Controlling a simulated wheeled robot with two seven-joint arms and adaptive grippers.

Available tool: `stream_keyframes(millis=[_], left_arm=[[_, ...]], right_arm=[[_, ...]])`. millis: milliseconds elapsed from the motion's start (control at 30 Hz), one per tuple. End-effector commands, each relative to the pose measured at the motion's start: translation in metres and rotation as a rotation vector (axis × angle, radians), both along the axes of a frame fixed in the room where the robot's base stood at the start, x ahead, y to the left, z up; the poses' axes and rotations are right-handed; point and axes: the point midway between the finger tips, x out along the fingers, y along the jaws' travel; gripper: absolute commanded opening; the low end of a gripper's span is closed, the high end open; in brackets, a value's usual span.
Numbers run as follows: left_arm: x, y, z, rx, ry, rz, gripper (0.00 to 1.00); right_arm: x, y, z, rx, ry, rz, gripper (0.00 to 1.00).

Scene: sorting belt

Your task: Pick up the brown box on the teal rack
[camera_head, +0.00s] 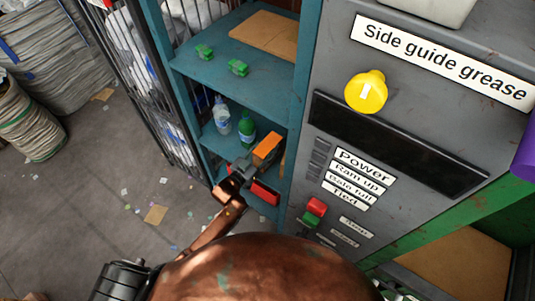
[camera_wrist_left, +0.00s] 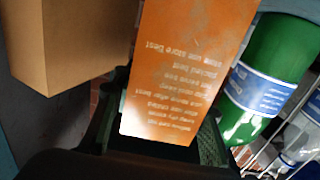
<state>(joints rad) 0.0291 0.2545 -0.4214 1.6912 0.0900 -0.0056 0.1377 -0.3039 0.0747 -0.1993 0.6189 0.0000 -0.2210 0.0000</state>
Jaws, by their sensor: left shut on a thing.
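My left gripper (camera_head: 246,169) reaches into the middle shelf of the teal rack (camera_head: 205,140). It is shut on an orange box (camera_head: 267,147). In the left wrist view the orange box (camera_wrist_left: 188,65), with white printed lines, stands between the two dark fingers (camera_wrist_left: 160,140). The brown box (camera_wrist_left: 85,40) is plain cardboard, to the left of the orange box in the left wrist view and apart from the fingers. In the head view only a brown sliver (camera_head: 282,160) shows behind the orange box. My right gripper is not in view.
A green bottle (camera_head: 245,129) and a clear bottle (camera_head: 221,118) stand left of the orange box, close by. A red item (camera_head: 265,192) lies below. Green pieces (camera_head: 237,67) and a cardboard sheet (camera_head: 268,35) lie on the upper shelf. A grey machine panel (camera_head: 400,125) borders the rack on the right.

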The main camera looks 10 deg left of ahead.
Motion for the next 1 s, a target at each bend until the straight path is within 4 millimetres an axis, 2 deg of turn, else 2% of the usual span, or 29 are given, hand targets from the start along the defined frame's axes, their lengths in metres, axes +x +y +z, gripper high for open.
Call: stream_keyframes(millis=[333,467,567,833,1000], left_arm=[[0.0,0.0,0.005,0.0,-0.001,0.0,0.26],[0.0,0.0,0.017,0.0,-0.002,0.0,0.26],[0.0,0.0,0.033,-0.001,-0.004,0.0,0.26],[-0.05,0.003,0.092,-0.001,-0.002,0.0,0.26],[-0.092,0.005,0.108,-0.001,0.002,0.001,0.26]], right_arm=[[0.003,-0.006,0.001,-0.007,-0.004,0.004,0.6],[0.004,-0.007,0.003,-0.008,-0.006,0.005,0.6],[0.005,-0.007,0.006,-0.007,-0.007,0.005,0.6],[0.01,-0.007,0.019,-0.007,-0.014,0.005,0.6],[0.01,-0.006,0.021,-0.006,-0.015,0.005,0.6]])
